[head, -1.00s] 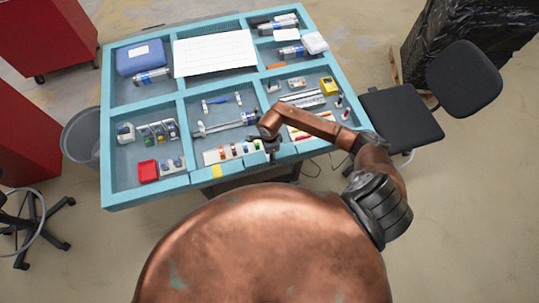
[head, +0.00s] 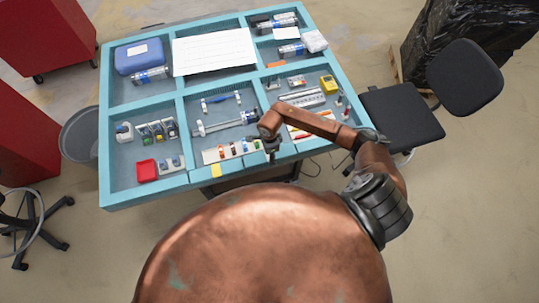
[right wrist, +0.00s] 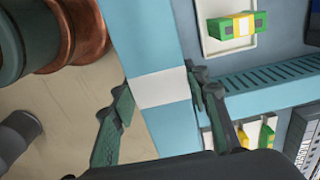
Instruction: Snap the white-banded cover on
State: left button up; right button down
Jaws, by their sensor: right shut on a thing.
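My right gripper (head: 271,155) hangs over the front rim of the blue tray table in the head view, at the right end of a white strip with several coloured blocks (head: 231,152). In the right wrist view its fingers (right wrist: 160,90) stand apart with a white band between the tips, which I take to be the white-banded cover (right wrist: 161,89). Its ends are hard to tell from the similar blue rim behind. A green block with a yellow and white band (right wrist: 237,25) lies on a pale plate at the top right. My left gripper is not in view.
The tray table (head: 109,130) has several compartments with raised dividers. A red bin (head: 146,170), a blue case (head: 140,57) and a yellow device (head: 328,84) lie in them. A black chair (head: 402,115) stands close on the right, a grey waste bin (head: 80,135) on the left.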

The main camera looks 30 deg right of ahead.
jog(key=shift+f+b, duration=0.5)
jog(key=shift+f, duration=0.05)
jog(key=c, duration=1)
grip_release()
jog(key=shift+c, duration=0.2)
jog(key=shift+o, duration=0.2)
jog(key=o, duration=0.4)
jog(key=shift+c, duration=0.2)
jog(key=shift+r, duration=0.1)
notch_tip(320, 180, up, 7)
jog(key=p, duration=0.4)
jog(key=shift+r, duration=0.2)
